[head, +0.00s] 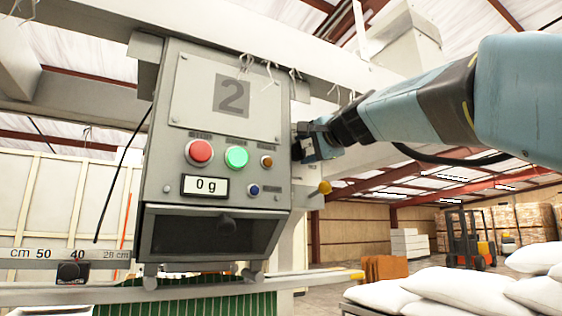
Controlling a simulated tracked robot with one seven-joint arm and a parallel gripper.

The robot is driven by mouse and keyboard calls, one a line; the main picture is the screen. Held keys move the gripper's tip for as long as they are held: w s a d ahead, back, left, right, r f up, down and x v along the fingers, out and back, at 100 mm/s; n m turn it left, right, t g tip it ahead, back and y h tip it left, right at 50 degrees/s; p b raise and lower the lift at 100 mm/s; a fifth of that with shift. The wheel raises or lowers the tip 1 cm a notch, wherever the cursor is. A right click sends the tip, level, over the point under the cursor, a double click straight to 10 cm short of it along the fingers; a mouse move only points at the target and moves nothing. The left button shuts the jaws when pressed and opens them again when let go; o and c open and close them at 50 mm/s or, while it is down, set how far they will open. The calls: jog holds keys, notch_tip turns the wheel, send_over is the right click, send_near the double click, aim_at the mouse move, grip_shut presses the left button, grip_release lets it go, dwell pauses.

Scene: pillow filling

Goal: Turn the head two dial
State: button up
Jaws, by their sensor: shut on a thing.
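The head two box (175,160) is a grey cabinet with a large "2" plate on its front. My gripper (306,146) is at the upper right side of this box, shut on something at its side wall. The dial is hidden behind my gripper, so its setting cannot be read. The front carries a red button (199,152), a green button (237,157), a small orange button (267,162) and a small blue button (254,190). The display (205,186) reads 0 g.
A yellow-knobbed lever (324,187) sticks out just below my gripper. A scale rail (30,254) with a black slider (72,272) runs at the lower left. White pillows (440,290) lie at the lower right. A forklift (468,240) stands far behind.

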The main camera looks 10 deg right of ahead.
jog(key=shift+w+d+f+m, duration=0.1)
jog(key=shift+f+m, duration=0.05)
jog(key=shift+m, duration=1.25)
jog(key=shift+s+a+f+m, duration=0.1)
jog(key=shift+f+m, duration=0.1)
jog(key=shift+m, duration=1.2)
jog(key=shift+w+d+f+m, duration=0.1)
jog(key=shift+f+m, duration=0.05)
jog(key=shift+m, duration=1.25)
jog(key=o, duration=1)
jog(key=shift+r, duration=0.15)
jog(key=shift+o, duration=0.2)
jog(key=shift+s, duration=0.2)
jog(key=v, duration=1.3)
jog(key=shift+s, duration=0.2)
jog(key=shift+d, duration=0.1)
